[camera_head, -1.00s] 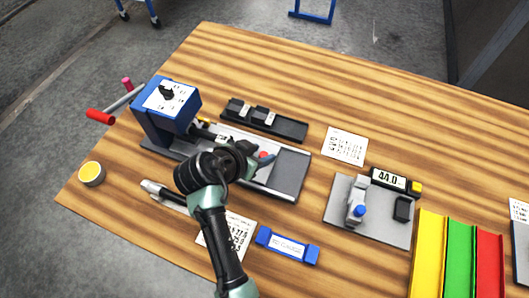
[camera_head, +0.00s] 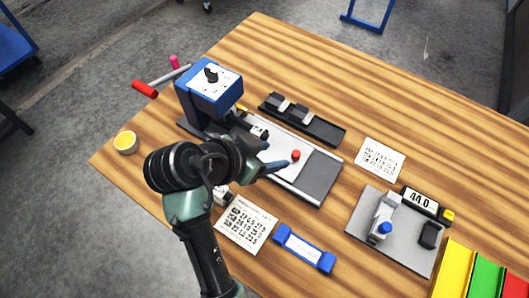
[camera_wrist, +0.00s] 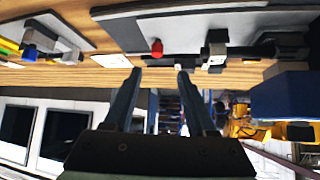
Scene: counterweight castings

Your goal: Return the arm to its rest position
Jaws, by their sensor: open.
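My gripper (camera_head: 268,167) is open and empty in the head view. It hangs over the front edge of the grey bed of the blue machine. The arm reaches in from the bottom and bends at a dark ribbed joint. In the wrist view, the two dark fingers of my gripper (camera_wrist: 158,78) stand apart with nothing between them. The red button (camera_head: 295,154) on the grey bed (camera_head: 318,176) shows just past the fingers. It also shows in the wrist view (camera_wrist: 157,48). My arm hides part of the table and of the machine's front.
The blue machine (camera_head: 209,90) has a red-handled lever (camera_head: 145,89). A black rack (camera_head: 310,122), a gauge with a display (camera_head: 420,203), a blue labelled block (camera_head: 305,249), printed sheets (camera_head: 246,224) and coloured channels (camera_head: 487,280) lie around. A yellow-topped pot (camera_head: 126,143) stands at the left edge.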

